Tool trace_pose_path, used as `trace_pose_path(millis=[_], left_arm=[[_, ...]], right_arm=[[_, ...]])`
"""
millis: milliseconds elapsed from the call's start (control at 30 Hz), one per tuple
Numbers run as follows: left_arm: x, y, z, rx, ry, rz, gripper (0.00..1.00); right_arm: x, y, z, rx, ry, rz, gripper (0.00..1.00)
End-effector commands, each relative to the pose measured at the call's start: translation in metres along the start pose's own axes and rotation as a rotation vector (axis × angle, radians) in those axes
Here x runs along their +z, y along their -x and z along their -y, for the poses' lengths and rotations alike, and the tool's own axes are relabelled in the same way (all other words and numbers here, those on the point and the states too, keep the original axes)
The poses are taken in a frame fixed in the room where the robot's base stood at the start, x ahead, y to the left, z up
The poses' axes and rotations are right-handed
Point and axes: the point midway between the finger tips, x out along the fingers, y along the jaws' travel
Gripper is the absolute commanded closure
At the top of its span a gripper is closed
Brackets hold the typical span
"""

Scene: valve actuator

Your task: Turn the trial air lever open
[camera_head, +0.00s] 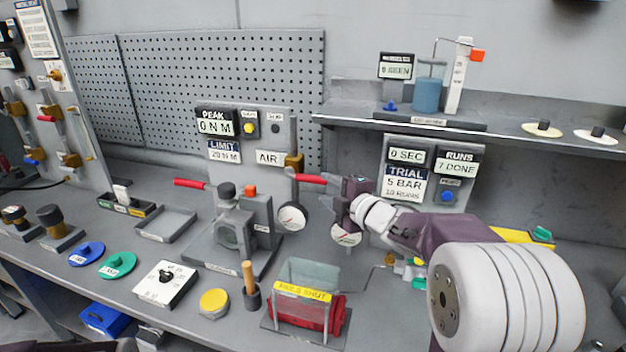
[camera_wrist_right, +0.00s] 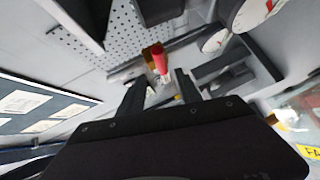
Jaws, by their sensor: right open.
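The trial air lever (camera_head: 312,178) is a red handle reaching right from a brass valve (camera_head: 294,161) beside the AIR sign (camera_head: 268,157). My right gripper (camera_head: 347,188) comes in from the right, its jaws at the lever's free end. In the right wrist view, the open jaws (camera_wrist_right: 160,82) point at the red lever (camera_wrist_right: 159,62), which lies roughly between the fingertips, with the brass valve (camera_wrist_right: 152,49) beyond. I cannot tell whether a finger touches it. My left gripper is not in view.
Round gauges (camera_head: 291,217) hang below the lever. Another red handle (camera_head: 189,183) is left, by a grey actuator stand (camera_head: 235,235). A red item under a clear cover (camera_head: 308,285) stands in front. A trial panel (camera_head: 406,184) and shelf (camera_head: 350,112) are behind the right arm.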

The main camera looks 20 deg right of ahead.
Motion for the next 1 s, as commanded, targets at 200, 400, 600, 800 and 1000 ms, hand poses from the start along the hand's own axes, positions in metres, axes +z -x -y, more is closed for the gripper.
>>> trace_pose_path(millis=[200, 400, 600, 800, 1000], left_arm=[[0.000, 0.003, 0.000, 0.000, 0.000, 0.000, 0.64], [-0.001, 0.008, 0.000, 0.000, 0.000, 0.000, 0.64], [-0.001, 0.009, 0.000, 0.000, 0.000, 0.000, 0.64], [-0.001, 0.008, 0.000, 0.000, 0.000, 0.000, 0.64], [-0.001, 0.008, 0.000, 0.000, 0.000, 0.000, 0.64]], right_arm=[[-0.001, -0.043, 0.001, -0.004, -0.003, -0.002, 0.59], [-0.001, -0.076, 0.000, -0.002, -0.001, -0.001, 0.59], [0.000, -0.087, 0.001, -0.002, -0.002, 0.000, 0.59], [0.000, -0.087, 0.001, -0.001, -0.002, 0.000, 0.67], [0.000, -0.087, 0.001, -0.002, -0.002, 0.000, 1.00]])
